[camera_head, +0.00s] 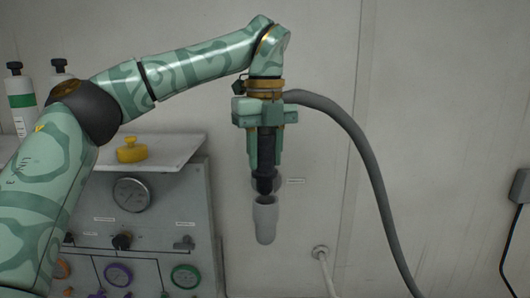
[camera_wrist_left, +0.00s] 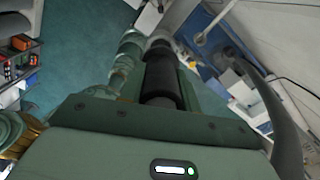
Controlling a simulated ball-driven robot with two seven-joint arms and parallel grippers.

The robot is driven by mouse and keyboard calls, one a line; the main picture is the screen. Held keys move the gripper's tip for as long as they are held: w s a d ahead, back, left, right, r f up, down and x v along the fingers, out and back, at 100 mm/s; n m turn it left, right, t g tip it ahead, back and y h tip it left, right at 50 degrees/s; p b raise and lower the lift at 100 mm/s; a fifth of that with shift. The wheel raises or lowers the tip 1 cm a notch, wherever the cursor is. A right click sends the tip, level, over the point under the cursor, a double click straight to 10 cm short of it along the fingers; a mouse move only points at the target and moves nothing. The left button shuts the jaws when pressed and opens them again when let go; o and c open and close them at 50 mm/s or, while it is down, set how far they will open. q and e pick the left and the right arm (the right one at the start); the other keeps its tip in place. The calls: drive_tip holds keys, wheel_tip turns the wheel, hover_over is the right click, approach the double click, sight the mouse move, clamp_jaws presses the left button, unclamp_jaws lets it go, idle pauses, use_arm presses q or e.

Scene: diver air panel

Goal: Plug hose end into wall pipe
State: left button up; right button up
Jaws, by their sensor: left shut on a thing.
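My left gripper (camera_head: 265,160) is shut on the black hose end (camera_head: 265,182) and holds it pointing down, about upright. The black hose end also shows between the fingers in the left wrist view (camera_wrist_left: 160,82). The grey hose (camera_head: 372,165) leaves near the top of the gripper, arcs right and hangs down out of the picture. The grey wall pipe (camera_head: 265,222) stands open end up, directly below the hose end in the head view. The tip is right at the pipe's mouth; I cannot tell whether they touch or line up in depth. My right gripper is not in view.
An air panel (camera_head: 150,225) with a gauge (camera_head: 131,194) and coloured knobs stands left of the pipe, a yellow object (camera_head: 131,150) on its top. A wall fitting with a white line (camera_head: 321,254) is low right. The wall right of the hose is mostly clear.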

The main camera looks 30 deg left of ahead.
sight(265, 177)
use_arm(q)
drive_tip(key=shift+f+b, duration=0.4)
drive_tip(key=shift+f, duration=0.2)
drive_tip(key=shift+f+b, duration=0.7)
drive_tip(key=shift+f, duration=0.3)
drive_tip(key=shift+f+b, duration=0.75)
drive_tip(key=shift+f, duration=0.3)
drive_tip(key=o, duration=1.1)
drive_tip(key=shift+r, duration=0.1)
drive_tip(key=shift+o, duration=0.2)
wheel_tip(265, 177, up, 16)
drive_tip(key=p, duration=0.3)
drive_tip(key=shift+r+p, duration=0.15)
drive_tip(key=shift+p, duration=0.25)
